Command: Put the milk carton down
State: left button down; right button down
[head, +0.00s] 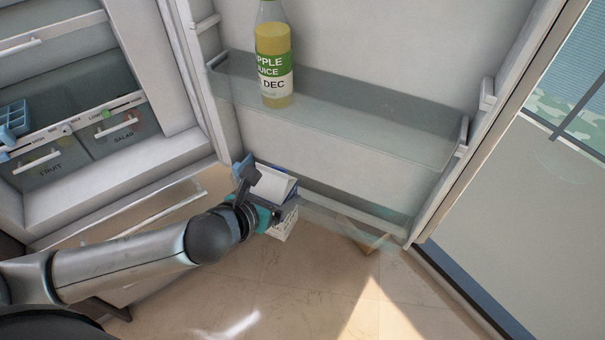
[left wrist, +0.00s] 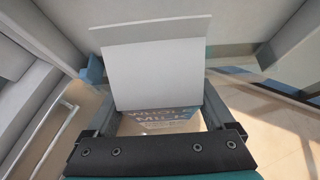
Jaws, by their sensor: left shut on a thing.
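The milk carton (head: 273,186) is white with blue and has a gabled top. My left gripper (head: 262,192) is shut on it, at the lower shelf of the open fridge door. The arm and gripper hide part of the carton in the head view. In the left wrist view the carton (left wrist: 155,75) stands between the fingers of my left gripper (left wrist: 152,122), with "WHOLE MILK" lettering below its top. I cannot tell whether its base touches the shelf. The right gripper is not in view.
An apple juice bottle (head: 273,60) stands on the upper door shelf (head: 370,115). The lower door shelf (head: 345,222) has free room right of the carton. Fridge drawers (head: 120,135) and a blue container (head: 14,118) are at the left.

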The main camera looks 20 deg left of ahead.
pick_arm(q)
jog(key=w, duration=0.4)
jog(key=w+d+f+b, duration=0.1)
jog(key=w, duration=0.3)
jog(key=w+d, duration=0.1)
jog(key=w, duration=0.3)
jog(key=shift+d+f, duration=0.15)
jog(key=shift+f, duration=0.1)
jog(key=shift+f+b, duration=0.95)
jog(key=shift+f, duration=1.45)
jog(key=shift+w+f, duration=0.15)
jog(key=shift+f, duration=0.15)
grip_release()
jog(key=shift+f, duration=0.15)
